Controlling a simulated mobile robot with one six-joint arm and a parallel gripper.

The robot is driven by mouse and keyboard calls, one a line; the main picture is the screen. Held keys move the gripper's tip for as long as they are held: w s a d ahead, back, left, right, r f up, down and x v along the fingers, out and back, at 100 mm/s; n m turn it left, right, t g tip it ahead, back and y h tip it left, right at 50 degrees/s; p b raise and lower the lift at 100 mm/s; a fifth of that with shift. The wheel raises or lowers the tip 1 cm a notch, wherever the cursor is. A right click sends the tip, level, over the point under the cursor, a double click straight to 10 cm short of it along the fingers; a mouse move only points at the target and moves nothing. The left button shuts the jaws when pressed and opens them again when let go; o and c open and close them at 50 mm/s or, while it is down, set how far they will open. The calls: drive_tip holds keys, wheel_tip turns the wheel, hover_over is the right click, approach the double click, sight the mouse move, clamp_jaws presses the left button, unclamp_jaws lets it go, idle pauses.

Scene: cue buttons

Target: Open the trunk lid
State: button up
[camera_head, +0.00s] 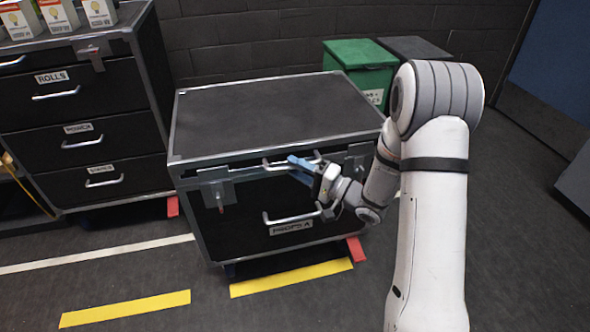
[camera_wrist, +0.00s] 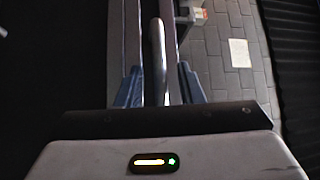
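The black trunk (camera_head: 205,207) with metal edges stands on the floor, labelled "PROPS A". Its flat lid (camera_head: 275,112) is down. A silver handle (camera_head: 274,164) runs along the lid's front edge, and it also shows in the wrist view (camera_wrist: 156,48). My gripper (camera_head: 297,165) is at this handle, reaching in from the right. In the wrist view its two blue fingers (camera_wrist: 159,85) stand on either side of the handle bar, with visible gaps, so it is open around the bar. Latches (camera_head: 218,190) sit on the front at left and right; the right one is partly hidden.
A lower handle (camera_head: 292,218) is on the trunk's front. A drawer cabinet (camera_head: 85,110) with small boxes (camera_head: 60,15) on top stands at the left. A green bin (camera_head: 360,53) and a dark bin (camera_head: 412,47) stand behind. The floor in front, with yellow stripes (camera_head: 125,309), is clear.

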drive_tip(key=shift+w+a+r, duration=0.1)
drive_tip(key=shift+w+a, duration=0.2)
drive_tip(key=shift+a, duration=0.25)
clamp_jaws()
drive_tip(key=shift+d, duration=0.1)
